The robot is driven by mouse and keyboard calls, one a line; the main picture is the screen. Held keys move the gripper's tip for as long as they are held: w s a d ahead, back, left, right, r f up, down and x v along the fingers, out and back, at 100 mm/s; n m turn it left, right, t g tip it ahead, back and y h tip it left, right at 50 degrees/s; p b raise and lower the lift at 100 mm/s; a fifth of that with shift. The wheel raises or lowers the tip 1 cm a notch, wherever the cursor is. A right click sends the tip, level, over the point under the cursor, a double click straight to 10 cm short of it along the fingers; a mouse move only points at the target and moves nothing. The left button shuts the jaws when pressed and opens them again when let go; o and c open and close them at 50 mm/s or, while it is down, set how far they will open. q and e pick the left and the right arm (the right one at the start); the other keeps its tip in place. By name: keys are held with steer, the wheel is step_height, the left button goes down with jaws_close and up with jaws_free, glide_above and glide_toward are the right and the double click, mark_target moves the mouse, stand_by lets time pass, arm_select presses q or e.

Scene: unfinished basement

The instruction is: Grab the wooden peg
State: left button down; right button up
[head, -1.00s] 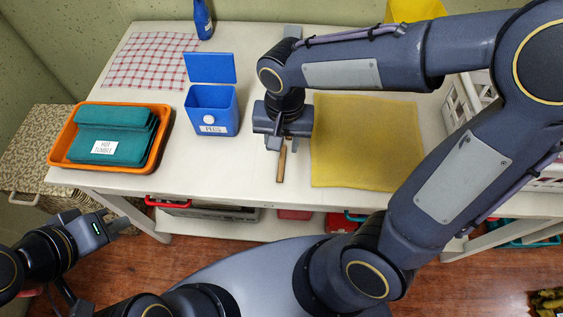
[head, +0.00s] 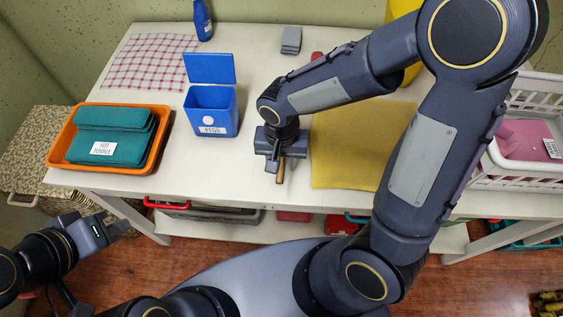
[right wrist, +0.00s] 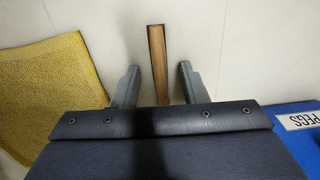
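The wooden peg (right wrist: 158,62) is a slim brown stick lying on the white table. In the right wrist view it lies between the two open fingers of my right gripper (right wrist: 160,85), with a gap on each side. In the head view the peg's near end (head: 281,178) shows below my right gripper (head: 278,166); the rest is hidden under the gripper. My left gripper (head: 118,229) is off the front left of the table, away from the peg; whether its fingers are apart is not clear.
A blue box labelled PEGS (head: 211,112) with its lid raised stands left of my right gripper. A yellow cloth (head: 345,150) lies to the right. An orange tray (head: 63,155) with green cloths is at far left, and a white basket (head: 530,178) at right.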

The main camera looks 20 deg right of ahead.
jaws_close()
steer(key=shift+r, duration=0.1)
